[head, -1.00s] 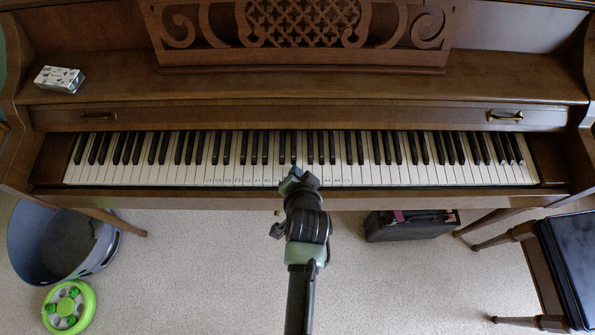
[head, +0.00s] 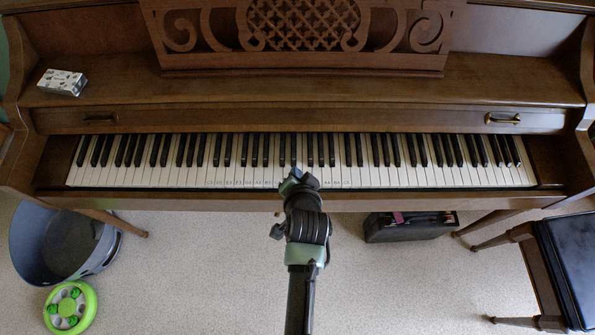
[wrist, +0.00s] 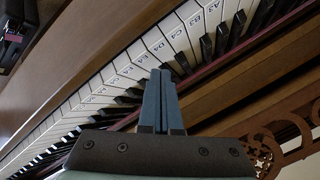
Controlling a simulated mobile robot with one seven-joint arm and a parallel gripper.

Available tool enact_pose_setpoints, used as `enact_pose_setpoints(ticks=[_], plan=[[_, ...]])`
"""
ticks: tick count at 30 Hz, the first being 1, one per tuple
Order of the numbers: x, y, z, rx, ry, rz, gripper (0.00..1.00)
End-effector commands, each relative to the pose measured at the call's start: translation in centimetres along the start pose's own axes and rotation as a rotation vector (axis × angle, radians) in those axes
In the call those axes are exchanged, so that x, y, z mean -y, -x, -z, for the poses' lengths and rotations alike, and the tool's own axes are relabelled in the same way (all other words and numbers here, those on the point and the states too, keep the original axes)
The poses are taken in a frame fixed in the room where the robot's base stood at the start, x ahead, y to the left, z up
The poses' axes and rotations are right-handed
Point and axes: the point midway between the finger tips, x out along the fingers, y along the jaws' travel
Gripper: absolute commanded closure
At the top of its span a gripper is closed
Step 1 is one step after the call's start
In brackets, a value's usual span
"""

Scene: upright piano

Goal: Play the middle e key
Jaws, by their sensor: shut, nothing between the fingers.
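The piano keyboard (head: 130,176) runs across the head view, white keys in front and black keys behind. Small letter labels mark the middle white keys. Contact with a key cannot be told.
The brown fallboard (head: 300,118) rises behind the keys, and a wooden key slip (head: 200,200) runs in front. A small patterned box (head: 62,82) sits on the upper left ledge. A dark case (head: 410,226) and bench (head: 560,260) stand below right, a grey bin (head: 50,250) below left.

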Motion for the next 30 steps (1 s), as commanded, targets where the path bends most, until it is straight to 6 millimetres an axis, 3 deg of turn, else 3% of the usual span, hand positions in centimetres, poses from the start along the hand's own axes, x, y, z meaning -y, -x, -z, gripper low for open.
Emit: enact_pose_setpoints(ticks=[14,30], plan=[[0.4,0.5,0.4,0.0,0.0,0.0,1.0],[2.8,3.9,2.9,0.0,0.0,0.0,1.0]])
